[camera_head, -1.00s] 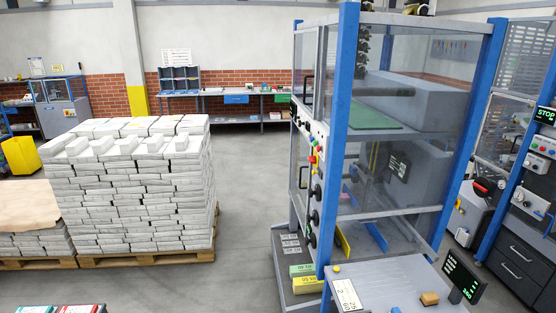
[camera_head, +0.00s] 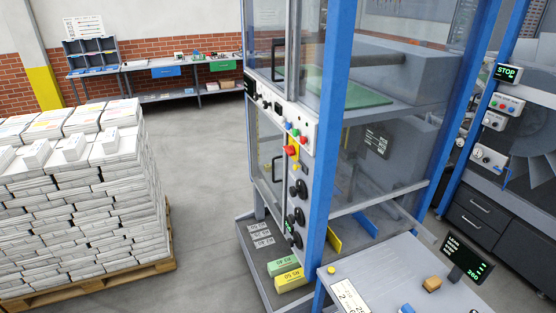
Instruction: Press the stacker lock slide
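The stacker (camera_head: 327,140) is a tall cabinet with blue posts and clear panels, standing right of centre. Its left-facing side carries a control panel (camera_head: 276,118) with small coloured buttons and a red button on a yellow plate (camera_head: 291,150). Several black round knobs (camera_head: 298,189) run down the side below that. A door with a dark handle (camera_head: 278,60) is at the top left of the cabinet. I cannot tell which part is the lock slide. Neither of my grippers shows in this view.
A grey side table (camera_head: 390,272) with a dark screen (camera_head: 467,258) juts out front right. Green and yellow blocks (camera_head: 290,281) lie on a low tray at the cabinet's foot. A pallet of newspaper bundles (camera_head: 85,205) stands left. Floor between pallet and stacker is clear.

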